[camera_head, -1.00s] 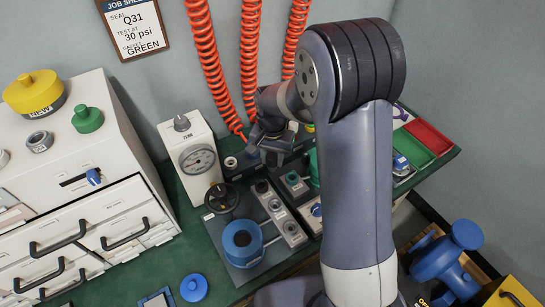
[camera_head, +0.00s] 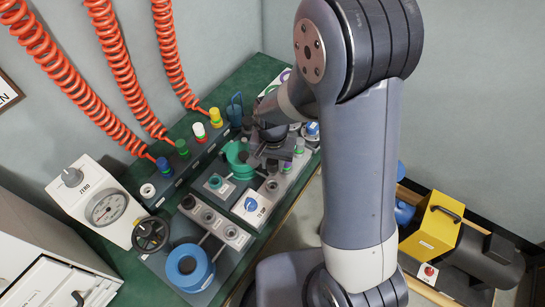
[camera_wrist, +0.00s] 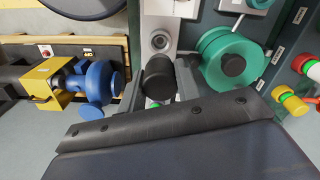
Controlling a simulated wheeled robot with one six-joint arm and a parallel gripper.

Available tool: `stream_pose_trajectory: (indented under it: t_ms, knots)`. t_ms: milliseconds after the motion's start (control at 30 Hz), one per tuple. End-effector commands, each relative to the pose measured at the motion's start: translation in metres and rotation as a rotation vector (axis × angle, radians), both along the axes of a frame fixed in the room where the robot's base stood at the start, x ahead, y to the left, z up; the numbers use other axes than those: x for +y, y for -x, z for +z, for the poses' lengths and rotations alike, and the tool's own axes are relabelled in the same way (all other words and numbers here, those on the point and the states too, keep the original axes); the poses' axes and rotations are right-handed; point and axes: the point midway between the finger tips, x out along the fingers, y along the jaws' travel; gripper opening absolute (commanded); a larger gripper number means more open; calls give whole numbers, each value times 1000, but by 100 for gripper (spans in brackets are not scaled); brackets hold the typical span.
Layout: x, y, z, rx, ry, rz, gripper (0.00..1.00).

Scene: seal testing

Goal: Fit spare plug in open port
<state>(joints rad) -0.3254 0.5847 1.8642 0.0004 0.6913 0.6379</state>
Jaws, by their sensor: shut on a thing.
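My gripper (camera_wrist: 160,88) is shut on a dark round-topped plug (camera_wrist: 158,72) in the wrist view; a bright green band shows low on it. In the head view my gripper (camera_head: 277,152) is over the grey manifold strip at the right of the bench, and partly hides what it holds. A round port (camera_wrist: 160,41) with a dark opening lies just beyond the plug in the wrist view. It also shows in the head view (camera_head: 272,186). I cannot tell whether the held plug touches the strip.
A teal wheel-shaped fitting (camera_head: 236,153) stands close left of my gripper. A blue knob (camera_head: 251,205) is on the strip nearer the front. Coloured hose connectors (camera_head: 199,131) line the back. A blue ring fitting (camera_head: 190,267) and a gauge box (camera_head: 88,208) stand left.

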Motion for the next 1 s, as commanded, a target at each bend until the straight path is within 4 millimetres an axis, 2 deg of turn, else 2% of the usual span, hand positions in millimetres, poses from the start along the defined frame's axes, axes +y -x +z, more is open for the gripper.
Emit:
stream_pose_trajectory:
  t_ms: [700,1000]
  knots:
    - [0,0,-49,1,1,0,7]
    - [0,0,-54,0,0,0,7]
